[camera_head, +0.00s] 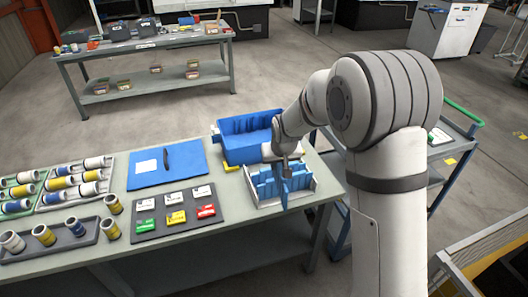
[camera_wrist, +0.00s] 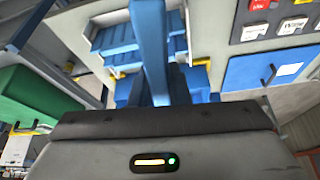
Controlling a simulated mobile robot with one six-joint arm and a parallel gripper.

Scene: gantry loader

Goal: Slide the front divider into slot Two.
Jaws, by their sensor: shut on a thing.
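A blue divider (camera_head: 284,194) is in my gripper (camera_head: 286,163), at the front of a white tray (camera_head: 304,191). The tray stands near the right end of the green-grey bench and has several blue parts in it. My gripper is above the tray, shut on the divider. In the wrist view the held divider (camera_wrist: 150,50) appears as a tall blue bar in front of the gripper body, with the tray's blue parts (camera_wrist: 112,38) behind it. I cannot tell whether the divider's lower edge is inside the tray or in front of it. No slot label can be read.
A blue bin (camera_head: 235,127) stands right behind the tray. To the left are a dark mat (camera_head: 160,236) with coloured blocks, a blue mat (camera_head: 140,178) with a dark tool, and trays of cylinders (camera_head: 60,237). A cart (camera_head: 460,140) stands to the right.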

